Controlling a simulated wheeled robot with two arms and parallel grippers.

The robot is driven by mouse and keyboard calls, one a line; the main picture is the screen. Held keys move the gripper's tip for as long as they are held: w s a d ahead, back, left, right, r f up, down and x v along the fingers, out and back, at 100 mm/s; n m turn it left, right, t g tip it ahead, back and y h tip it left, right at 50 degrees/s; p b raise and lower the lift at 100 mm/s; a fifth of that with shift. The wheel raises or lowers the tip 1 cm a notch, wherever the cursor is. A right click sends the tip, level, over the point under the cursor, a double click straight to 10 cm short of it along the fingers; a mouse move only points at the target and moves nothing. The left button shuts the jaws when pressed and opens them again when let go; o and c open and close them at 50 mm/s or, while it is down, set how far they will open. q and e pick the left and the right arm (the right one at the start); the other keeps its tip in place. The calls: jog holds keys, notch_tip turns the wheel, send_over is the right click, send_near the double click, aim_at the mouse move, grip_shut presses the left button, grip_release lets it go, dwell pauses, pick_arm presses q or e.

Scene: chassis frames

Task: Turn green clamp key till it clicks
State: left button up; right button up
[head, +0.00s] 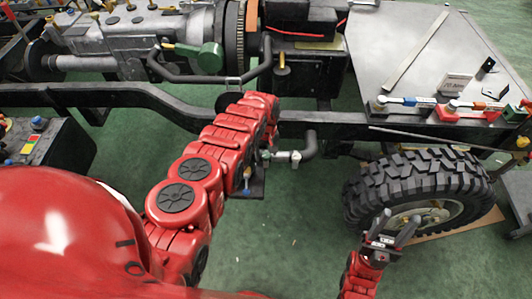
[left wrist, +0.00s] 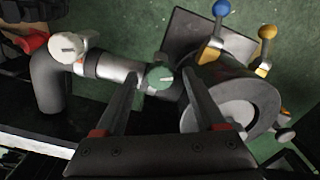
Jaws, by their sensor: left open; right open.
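In the left wrist view the green clamp key (left wrist: 160,78) is a small round knob with a pale slot, on a silver and black pipe fitting (left wrist: 105,67). My left gripper (left wrist: 160,74) is open, with one finger on each side of the key. I cannot tell whether either finger touches it. In the head view the fitting (head: 292,156) sticks out beside my red left arm, which hides most of the left gripper there. My right gripper (head: 394,227) is open and empty, in front of the large tyre (head: 420,185).
In the left wrist view a blue-ball lever (left wrist: 221,9) and a yellow-ball lever (left wrist: 267,33) stand right of the key, near a round dark housing (left wrist: 225,110). A white knob (left wrist: 67,47) sits to the left. The chassis rail (head: 150,97) runs across the head view.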

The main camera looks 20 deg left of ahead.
pick_arm(q)
grip_shut()
dwell(0.3)
jog(key=shift+m, duration=0.3)
jog(key=m, duration=0.5)
jog(key=shift+b, duration=0.3)
jog(key=m+b, duration=0.1)
jog(key=m, duration=0.5)
dwell(0.5)
grip_release()
